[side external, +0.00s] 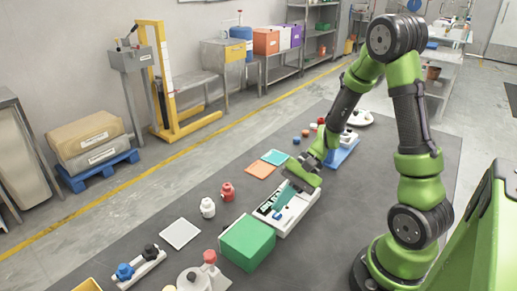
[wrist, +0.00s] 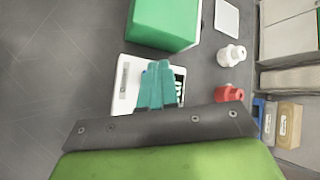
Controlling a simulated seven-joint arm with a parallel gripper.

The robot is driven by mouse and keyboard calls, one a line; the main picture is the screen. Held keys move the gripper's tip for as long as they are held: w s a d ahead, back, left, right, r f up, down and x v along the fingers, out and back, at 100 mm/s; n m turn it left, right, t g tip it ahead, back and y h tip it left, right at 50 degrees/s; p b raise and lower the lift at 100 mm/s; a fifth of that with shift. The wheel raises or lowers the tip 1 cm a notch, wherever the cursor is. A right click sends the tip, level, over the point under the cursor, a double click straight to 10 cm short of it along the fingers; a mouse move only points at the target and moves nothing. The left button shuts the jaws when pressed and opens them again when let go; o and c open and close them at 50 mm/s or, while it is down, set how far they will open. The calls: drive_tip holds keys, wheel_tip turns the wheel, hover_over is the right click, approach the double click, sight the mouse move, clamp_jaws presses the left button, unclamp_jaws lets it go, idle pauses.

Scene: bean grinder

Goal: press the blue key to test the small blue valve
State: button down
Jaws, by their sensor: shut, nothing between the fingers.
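A white panel (side external: 301,211) lies on the dark mat in the middle, with dark markings and a small blue spot (side external: 277,215) that looks like the blue key. My gripper (side external: 281,204) points down over this panel with its teal fingers together and empty. I cannot tell whether the fingertips touch the panel. A blue-topped piece (side external: 125,271) stands on a white strip at the lower left; I cannot tell whether it is the small blue valve.
A green block (side external: 248,243) stands right beside the panel. A red piece (side external: 227,192) and a white piece (side external: 207,208) stand to its left. Orange (side external: 260,170) and teal (side external: 275,157) squares lie behind. A blue tray (side external: 343,152) sits farther back.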

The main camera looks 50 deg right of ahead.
sight(281, 213)
drive_tip(key=shift+f, duration=0.15)
drive_tip(key=shift+f, duration=0.3)
drive_tip(key=shift+f, duration=0.45)
idle(0.9)
drive_tip(key=shift+r, duration=0.9)
drive_tip(key=shift+r, duration=0.1)
drive_tip(key=shift+r, duration=2.4)
